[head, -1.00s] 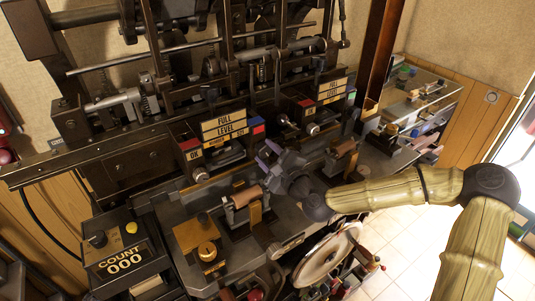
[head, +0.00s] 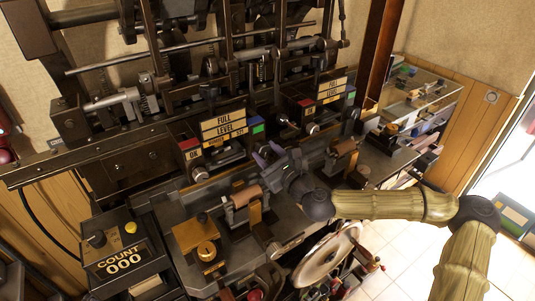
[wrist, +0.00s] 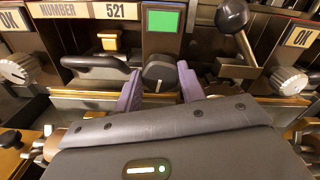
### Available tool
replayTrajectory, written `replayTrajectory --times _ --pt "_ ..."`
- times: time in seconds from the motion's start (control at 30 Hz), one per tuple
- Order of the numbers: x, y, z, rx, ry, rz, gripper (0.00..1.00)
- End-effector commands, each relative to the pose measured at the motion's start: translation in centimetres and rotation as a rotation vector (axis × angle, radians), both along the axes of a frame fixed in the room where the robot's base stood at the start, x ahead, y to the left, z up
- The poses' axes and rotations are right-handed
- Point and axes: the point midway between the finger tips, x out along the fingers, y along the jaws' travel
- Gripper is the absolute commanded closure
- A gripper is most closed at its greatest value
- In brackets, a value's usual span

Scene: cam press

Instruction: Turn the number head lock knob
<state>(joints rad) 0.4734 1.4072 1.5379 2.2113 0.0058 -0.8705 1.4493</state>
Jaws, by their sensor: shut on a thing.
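The line is close to vertical. The purple fingers of my gripper (wrist: 160,88) are on either side of the knob, shut on it. To the left is the number head label (wrist: 72,11), reading NUMBER 521. In the head view, my gripper (head: 267,156) reaches in at the left station, below the green indicator (head: 258,128). The knob is hidden there.
A dark bar handle (wrist: 98,66) is left of the knob, and a ball-ended lever (wrist: 234,22) is to the right. White knobs (wrist: 18,68) flank them. A wooden-handled roller (head: 243,197) and a pale handwheel (head: 328,258) stand near my arm. The counter box (head: 126,258) reads 000.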

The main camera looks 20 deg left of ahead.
Motion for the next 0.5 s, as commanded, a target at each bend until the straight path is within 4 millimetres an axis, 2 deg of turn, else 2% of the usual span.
replayTrajectory --times 0.33,0.37,0.43,0.5 --pt "0.01 -0.05 -0.33 -0.003 0.008 -0.001 0.83" --pt "0.01 -0.04 -0.32 -0.003 0.008 -0.001 0.55" --pt "0.01 -0.04 -0.29 -0.002 0.007 -0.001 0.41" --pt "0.0 -0.03 -0.23 -0.002 0.006 0.0 0.39"
